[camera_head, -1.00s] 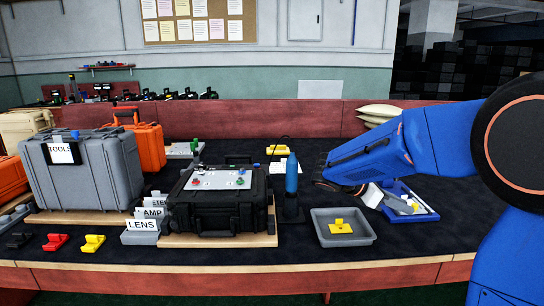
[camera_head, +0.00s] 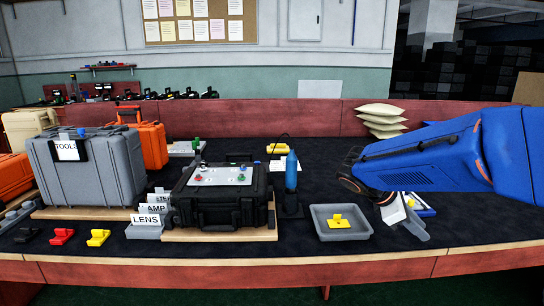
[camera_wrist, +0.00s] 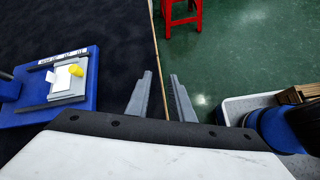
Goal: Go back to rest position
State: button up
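My gripper (camera_wrist: 159,97) shows in the wrist view with its two grey fingers apart and nothing between them. It hangs over the front edge of the table, with dark table top on the left and green floor on the right. In the head view my gripper (camera_head: 415,222) is at the right side of the table, beyond the grey tray, its fingers pointing down. In the head view my arm covers most of that tray.
A grey tray (camera_head: 360,229) with a yellow piece (camera_head: 341,221) stands near the front edge. A blue bottle (camera_head: 292,172), a black case (camera_head: 214,200) and a grey tool case (camera_head: 85,170) stand to the left. A red stool (camera_wrist: 183,14) stands on the floor.

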jog(key=s+a+f+m+t+y, duration=0.1)
jog(key=s+a+f+m+y, duration=0.1)
jog(key=s, duration=0.5)
jog(key=s+a+f+m+t+y, duration=0.2)
jog(key=s+a+m+y, duration=0.2)
jog(key=s+m, duration=0.3)
jog(key=s+a+f+m+t+y, duration=0.1)
jog(key=s+a+f+m+y, duration=0.1)
jog(key=s, duration=0.5)
jog(key=a+m+y, duration=0.1)
jog(key=a+m, duration=0.1)
jog(key=m, duration=0.1)
jog(key=shift+t+y, duration=0.3)
jog(key=shift+c, duration=0.7)
